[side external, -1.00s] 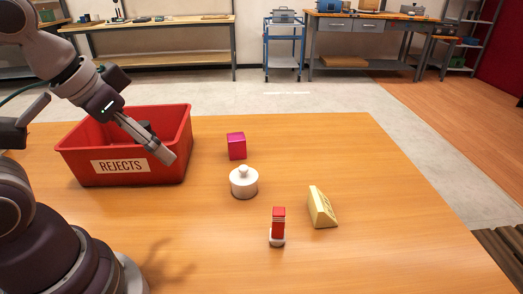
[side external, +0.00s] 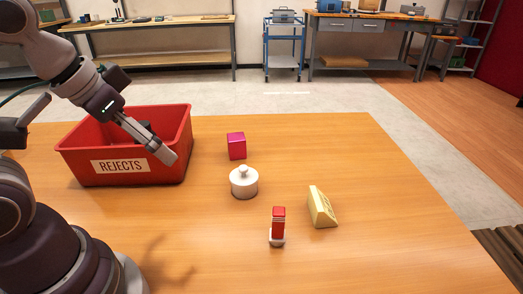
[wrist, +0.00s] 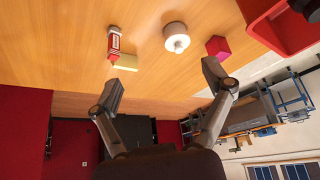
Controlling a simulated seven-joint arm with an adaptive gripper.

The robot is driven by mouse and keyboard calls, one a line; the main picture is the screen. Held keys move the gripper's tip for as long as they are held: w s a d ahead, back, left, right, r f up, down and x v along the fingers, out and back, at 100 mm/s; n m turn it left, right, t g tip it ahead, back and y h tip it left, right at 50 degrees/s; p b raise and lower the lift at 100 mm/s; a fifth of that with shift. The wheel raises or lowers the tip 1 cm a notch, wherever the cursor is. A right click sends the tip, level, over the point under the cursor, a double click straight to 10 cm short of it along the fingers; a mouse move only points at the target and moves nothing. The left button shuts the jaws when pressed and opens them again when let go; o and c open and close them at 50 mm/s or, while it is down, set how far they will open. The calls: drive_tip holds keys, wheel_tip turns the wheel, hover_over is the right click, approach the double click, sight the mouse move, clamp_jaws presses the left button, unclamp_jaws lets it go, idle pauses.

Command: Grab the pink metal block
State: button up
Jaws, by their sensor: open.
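The pink metal block (side external: 236,146) is a small cube standing on the wooden table, to the right of the red bin. In the wrist view the pink block (wrist: 217,46) is near the right finger's tip, toward the top right. My gripper (side external: 165,152) is in front of the bin's right part in the side view, up and to the left of the block. In the wrist view my gripper (wrist: 163,85) has its two fingers spread wide with nothing between them. It is apart from the block.
A red bin (side external: 75,164) labelled REJECTS stands left of the block. A white lidded round pot (side external: 244,183) is just in front of the block. A red and white object (side external: 278,227) and a yellow wedge (side external: 321,208) stand farther forward. The table's right side is clear.

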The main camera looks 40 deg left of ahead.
drive_tip(key=n+g+y, duration=0.1)
drive_tip(key=n+y, duration=0.3)
drive_tip(key=n, duration=0.5)
hover_over(235, 137)
drive_tip(key=s+d, duration=0.5)
wheel_tip(235, 137, down, 7)
drive_tip(key=shift+y, duration=0.3)
drive_tip(key=x, duration=0.7)
drive_tip(key=shift+w+d+f, duration=0.15)
drive_tip(key=shift+w, duration=0.25)
drive_tip(key=x, duration=0.6)
drive_tip(key=shift+s+a, duration=0.2)
drive_tip(key=shift+a, duration=0.05)
drive_tip(key=shift+c, duration=0.3)
